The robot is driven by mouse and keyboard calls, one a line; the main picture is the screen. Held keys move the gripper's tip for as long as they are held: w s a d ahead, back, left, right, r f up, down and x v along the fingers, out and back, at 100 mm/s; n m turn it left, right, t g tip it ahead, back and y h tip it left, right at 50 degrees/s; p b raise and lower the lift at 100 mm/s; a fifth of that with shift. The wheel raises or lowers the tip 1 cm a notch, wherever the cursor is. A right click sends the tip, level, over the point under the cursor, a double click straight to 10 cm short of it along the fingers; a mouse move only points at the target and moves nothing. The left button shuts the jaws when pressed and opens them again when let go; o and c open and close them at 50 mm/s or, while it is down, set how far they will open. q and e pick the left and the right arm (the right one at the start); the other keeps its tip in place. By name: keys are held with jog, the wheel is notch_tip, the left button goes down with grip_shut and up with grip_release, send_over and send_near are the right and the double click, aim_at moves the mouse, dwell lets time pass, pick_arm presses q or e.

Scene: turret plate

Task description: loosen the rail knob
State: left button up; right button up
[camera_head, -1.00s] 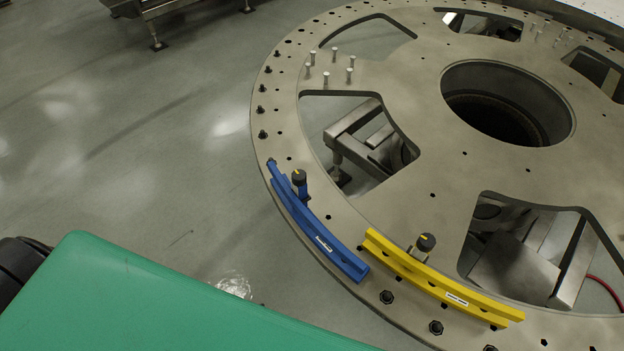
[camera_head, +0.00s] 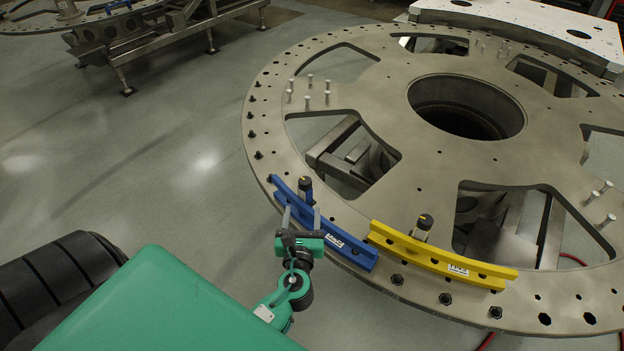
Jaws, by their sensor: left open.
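A blue rail (camera_head: 347,247) and a yellow rail (camera_head: 440,262) lie along the near rim of the round grey turret plate (camera_head: 365,185). A black knob with a yellow mark (camera_head: 305,186) stands behind the blue rail. A similar black knob (camera_head: 424,222) stands behind the yellow rail. My left gripper (camera_head: 301,214) is open at the blue rail, its fingers pointing toward the blue rail's knob. The fingers cover part of the blue rail. I cannot tell whether they touch the knob. My right gripper is not in view.
Several upright pins (camera_head: 309,92) and black bolts (camera_head: 397,279) stand on the plate. The plate has large cutouts and a central hole. A red cable (camera_head: 573,258) shows at the right. Open floor (camera_head: 180,180) lies to the left.

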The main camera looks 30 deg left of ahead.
aim_at(306, 177)
pick_arm(q)
jog(key=p+x, duration=0.1)
jog(key=x, duration=0.3)
jog(key=p+x, duration=0.2)
jog(key=x, duration=0.3)
jog(key=p+x, duration=0.1)
jog(key=x, duration=0.3)
jog(key=shift+w+a+r, duration=0.1)
jog(key=shift+w+r, duration=0.15)
jog(key=shift+r, duration=0.05)
jog(key=shift+w, duration=0.1)
jog(key=c, duration=1)
